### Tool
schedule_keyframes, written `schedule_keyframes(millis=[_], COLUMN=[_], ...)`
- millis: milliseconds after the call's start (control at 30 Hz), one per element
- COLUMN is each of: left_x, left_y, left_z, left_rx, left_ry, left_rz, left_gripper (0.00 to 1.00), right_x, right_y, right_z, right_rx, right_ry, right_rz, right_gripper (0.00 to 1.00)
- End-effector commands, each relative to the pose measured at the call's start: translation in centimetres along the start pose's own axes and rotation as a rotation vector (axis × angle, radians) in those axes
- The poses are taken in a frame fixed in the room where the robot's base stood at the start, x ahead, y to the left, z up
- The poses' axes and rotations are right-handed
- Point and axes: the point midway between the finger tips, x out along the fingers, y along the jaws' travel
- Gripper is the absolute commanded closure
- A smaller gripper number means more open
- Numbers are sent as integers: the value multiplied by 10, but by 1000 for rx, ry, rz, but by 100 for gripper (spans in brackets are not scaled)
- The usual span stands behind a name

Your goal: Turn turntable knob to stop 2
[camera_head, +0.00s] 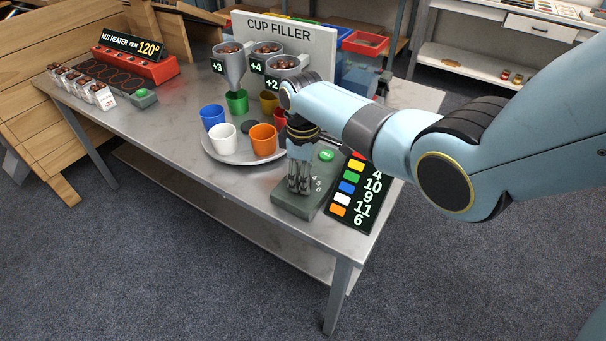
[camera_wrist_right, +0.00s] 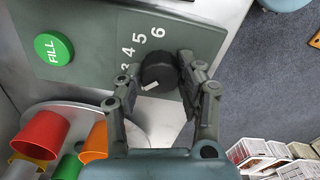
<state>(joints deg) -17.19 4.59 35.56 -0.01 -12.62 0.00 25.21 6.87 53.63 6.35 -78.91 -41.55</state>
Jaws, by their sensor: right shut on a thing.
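The dark round turntable knob (camera_wrist_right: 158,68) sits on the grey-green control box (camera_head: 291,207), which has a green FILL button (camera_wrist_right: 54,49). My right gripper (camera_head: 299,188) points down over the box. In the wrist view its fingers are shut on the knob from both sides. The knob's white mark points to the lower left, beside the left finger. Numbers 4, 5 and 6 show; a 3 is partly covered and lower numbers are hidden. The round turntable (camera_head: 225,154) carries coloured cups; the green cup (camera_head: 236,102) stands under the +3 funnel (camera_head: 231,68). My left gripper is out of view.
A white cup (camera_head: 222,136), an orange cup (camera_head: 263,140) and a blue cup (camera_head: 212,117) stand near the box. A number board (camera_head: 356,192) lies right of it. The nut heater (camera_head: 137,65) is at the table's far left.

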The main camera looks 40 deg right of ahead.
Motion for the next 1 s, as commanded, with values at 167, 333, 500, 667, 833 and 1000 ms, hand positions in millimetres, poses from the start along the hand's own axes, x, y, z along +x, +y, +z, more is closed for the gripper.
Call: schedule_keyframes(millis=[167,333,500,667,833,1000], left_x=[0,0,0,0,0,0], left_y=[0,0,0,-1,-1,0], left_z=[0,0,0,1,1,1], left_rx=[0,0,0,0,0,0], left_ry=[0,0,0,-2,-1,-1], left_rz=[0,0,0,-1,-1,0], left_gripper=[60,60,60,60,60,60], right_x=[0,0,0,-1,-14,-50], right_y=[0,0,0,0,1,1], right_z=[0,0,0,0,0,-1], right_rx=[-1,-1,-1,-2,-1,-2], right_ry=[1,1,1,1,2,4], right_rz=[1,1,0,0,2,5], right_gripper=[95,48,39,39,39,39])
